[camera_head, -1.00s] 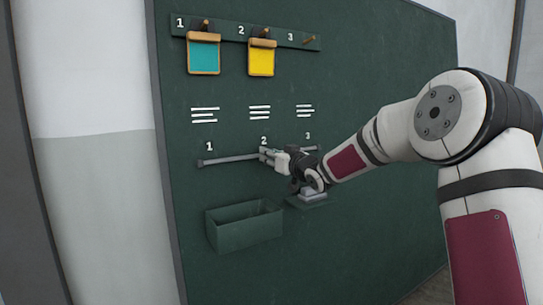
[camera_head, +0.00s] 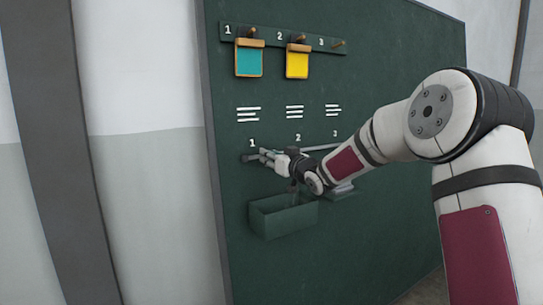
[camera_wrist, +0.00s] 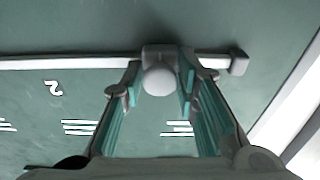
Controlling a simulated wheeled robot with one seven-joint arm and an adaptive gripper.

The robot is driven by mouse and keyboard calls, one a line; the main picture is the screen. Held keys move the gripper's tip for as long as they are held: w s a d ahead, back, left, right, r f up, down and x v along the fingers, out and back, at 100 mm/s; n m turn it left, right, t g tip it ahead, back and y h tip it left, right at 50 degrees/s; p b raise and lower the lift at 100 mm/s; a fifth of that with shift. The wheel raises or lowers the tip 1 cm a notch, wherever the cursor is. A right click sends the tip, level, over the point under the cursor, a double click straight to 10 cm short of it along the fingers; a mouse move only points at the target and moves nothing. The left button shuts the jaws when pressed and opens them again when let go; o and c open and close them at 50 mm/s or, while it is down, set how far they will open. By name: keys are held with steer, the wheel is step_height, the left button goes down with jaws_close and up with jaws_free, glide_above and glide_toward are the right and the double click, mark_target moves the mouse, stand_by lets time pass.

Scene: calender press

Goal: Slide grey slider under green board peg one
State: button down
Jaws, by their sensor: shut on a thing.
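The grey slider (camera_wrist: 160,50) sits on the rail near its end in the wrist view, with its round pale knob between my fingers. My gripper (camera_wrist: 160,78) is shut on this knob. In the head view my gripper (camera_head: 265,156) is at the left part of the rail (camera_head: 318,148), just below and slightly right of the lower number 1 (camera_head: 252,142); it mostly hides the slider there. The teal-green clipboard (camera_head: 249,62) hangs on peg one (camera_head: 251,32), above my gripper. A yellow clipboard (camera_head: 297,65) hangs on peg two (camera_head: 300,37).
Peg three (camera_head: 338,43) is bare. A dark green open box (camera_head: 284,222) is fixed to the dark green panel (camera_head: 400,140) below my gripper. A small ledge (camera_head: 341,192) shows partly behind my arm. The rail's end stop (camera_wrist: 239,63) is close beside the slider.

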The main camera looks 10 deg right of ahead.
steer(key=c, duration=1.4)
jaws_free()
steer(key=shift+o, duration=0.2)
steer(key=shift+s, duration=0.1)
steer(key=v, duration=1.2)
